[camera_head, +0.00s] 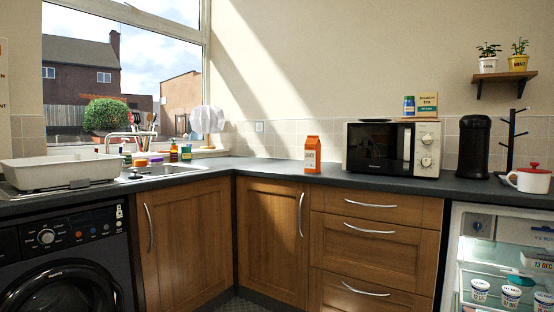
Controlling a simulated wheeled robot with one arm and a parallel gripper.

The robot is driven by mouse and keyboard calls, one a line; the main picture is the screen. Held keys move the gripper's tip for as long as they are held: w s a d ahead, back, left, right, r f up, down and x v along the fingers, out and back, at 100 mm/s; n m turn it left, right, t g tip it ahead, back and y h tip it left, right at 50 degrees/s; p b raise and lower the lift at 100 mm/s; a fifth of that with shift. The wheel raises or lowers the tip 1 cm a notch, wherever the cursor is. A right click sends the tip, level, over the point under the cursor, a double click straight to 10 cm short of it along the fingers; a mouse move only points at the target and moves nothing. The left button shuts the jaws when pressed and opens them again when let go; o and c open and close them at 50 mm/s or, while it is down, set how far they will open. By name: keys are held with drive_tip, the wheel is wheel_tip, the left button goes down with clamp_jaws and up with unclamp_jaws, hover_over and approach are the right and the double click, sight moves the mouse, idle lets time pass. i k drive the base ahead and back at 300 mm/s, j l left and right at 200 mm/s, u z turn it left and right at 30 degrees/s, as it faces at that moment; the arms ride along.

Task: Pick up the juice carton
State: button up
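An orange juice carton (312,155) with a gabled top and a pale label stands upright on the dark worktop (268,166). It is near the corner, just left of the microwave, with a small gap between them. Nothing hides it. My gripper does not show in this view.
A microwave (380,150) stands right of the carton, with a tea box (427,104) and a jar (409,105) on top. A sink (160,172) with several bottles is on the left. The fridge (500,260) at right stands open. Wooden cupboards (265,225) sit below the worktop.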

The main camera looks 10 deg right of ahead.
sight(313, 144)
drive_tip(key=i+j+z, duration=0.1)
drive_tip(key=i+j, duration=0.2)
drive_tip(key=i, duration=0.15)
drive_tip(key=i+j, duration=0.35)
drive_tip(key=i, duration=0.15)
drive_tip(key=l+z, duration=0.05)
